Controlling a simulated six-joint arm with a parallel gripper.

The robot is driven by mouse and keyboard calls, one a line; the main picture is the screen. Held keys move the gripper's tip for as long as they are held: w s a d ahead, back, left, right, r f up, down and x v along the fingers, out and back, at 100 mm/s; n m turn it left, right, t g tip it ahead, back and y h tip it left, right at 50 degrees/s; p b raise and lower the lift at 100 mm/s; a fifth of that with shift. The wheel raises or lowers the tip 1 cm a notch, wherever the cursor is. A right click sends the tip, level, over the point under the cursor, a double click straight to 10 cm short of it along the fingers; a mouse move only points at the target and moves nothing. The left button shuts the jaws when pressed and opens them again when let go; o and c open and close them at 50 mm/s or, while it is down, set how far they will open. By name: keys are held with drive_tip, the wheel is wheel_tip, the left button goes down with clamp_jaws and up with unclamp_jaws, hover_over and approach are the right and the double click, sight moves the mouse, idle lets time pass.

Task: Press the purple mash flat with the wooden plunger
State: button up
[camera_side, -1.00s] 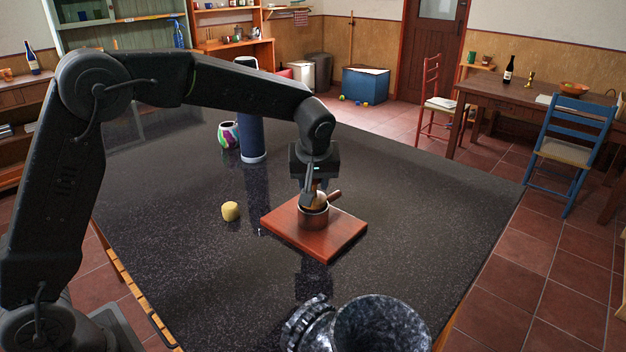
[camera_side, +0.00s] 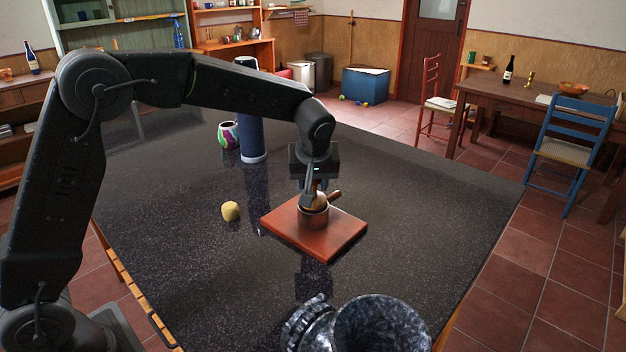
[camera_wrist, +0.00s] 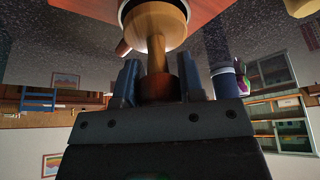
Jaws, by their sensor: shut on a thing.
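My gripper (camera_side: 311,193) is shut on the wooden plunger (camera_wrist: 158,52), just above a small metal pot (camera_side: 314,218). In the wrist view the plunger's dark red-brown grip lies between my two fingers, and its pale wooden shaft widens to a round head. The head is at the pot's mouth, partly inside the rim; how deep it sits I cannot tell. The pot stands on a red-brown wooden board (camera_side: 345,239), its handle (camera_side: 334,194) pointing right. The purple mash is hidden in both views.
A tall dark blue cylinder (camera_side: 251,138) and a colourful patterned jar (camera_side: 228,135) stand behind. A dark speckled stone vessel (camera_side: 380,325) stands at the front. The dark counter (camera_side: 430,195) is clear on the right.

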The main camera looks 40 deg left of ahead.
drive_tip(key=shift+f, duration=1.7)
idle(6.3)
